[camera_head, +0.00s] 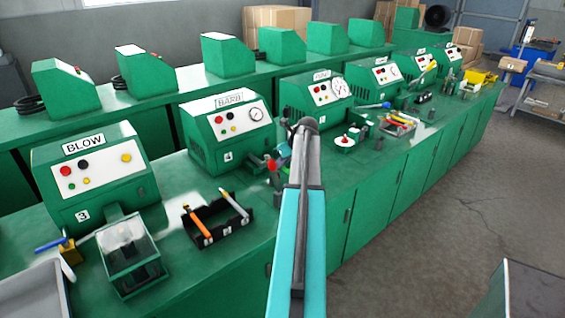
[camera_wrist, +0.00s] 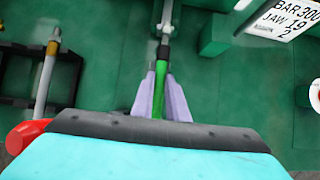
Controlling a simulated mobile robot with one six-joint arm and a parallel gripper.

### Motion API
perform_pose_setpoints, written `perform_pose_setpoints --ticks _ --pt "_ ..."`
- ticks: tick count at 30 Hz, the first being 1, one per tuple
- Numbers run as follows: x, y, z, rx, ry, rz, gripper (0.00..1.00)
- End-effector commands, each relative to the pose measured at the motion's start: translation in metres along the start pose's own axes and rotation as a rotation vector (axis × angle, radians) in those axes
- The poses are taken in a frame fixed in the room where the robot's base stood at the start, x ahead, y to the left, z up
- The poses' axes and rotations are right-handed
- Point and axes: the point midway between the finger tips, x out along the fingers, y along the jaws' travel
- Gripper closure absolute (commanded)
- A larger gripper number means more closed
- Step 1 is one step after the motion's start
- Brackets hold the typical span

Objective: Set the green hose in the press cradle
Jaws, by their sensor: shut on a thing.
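My gripper (camera_wrist: 160,106) is shut on the green hose (camera_wrist: 159,88) in the wrist view, with one pale lavender finger on each side of it. The hose points away from my gripper, up the picture. A dark section (camera_wrist: 163,50) continues from its far end, towards a pale metal piece (camera_wrist: 166,18) at the top edge. I cannot tell whether that piece belongs to the hose or to the press cradle, nor whether they touch. In the head view my turquoise arm (camera_head: 298,240) reaches towards the bench beside the BARB machine (camera_head: 229,125); it hides the fingertips and hose.
A black rack (camera_head: 218,231) with an orange and a grey-tipped piece stands on the bench left of my arm. A red knob (camera_wrist: 25,136) is close to my gripper's left in the wrist view. A white label plate (camera_wrist: 284,18) is at upper right. More green machines line the bench.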

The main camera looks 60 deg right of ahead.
Motion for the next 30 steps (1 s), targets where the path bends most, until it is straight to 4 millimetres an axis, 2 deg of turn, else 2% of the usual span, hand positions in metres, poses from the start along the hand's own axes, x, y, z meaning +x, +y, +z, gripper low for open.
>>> perform_pose_setpoints --ticks 3,18,30 --pt "0.011 0.000 -0.007 0.000 -0.001 0.000 1.00" --pt "0.040 0.001 -0.025 0.000 0.000 0.001 1.00" --pt "0.049 0.001 -0.030 -0.001 0.000 0.001 1.00"
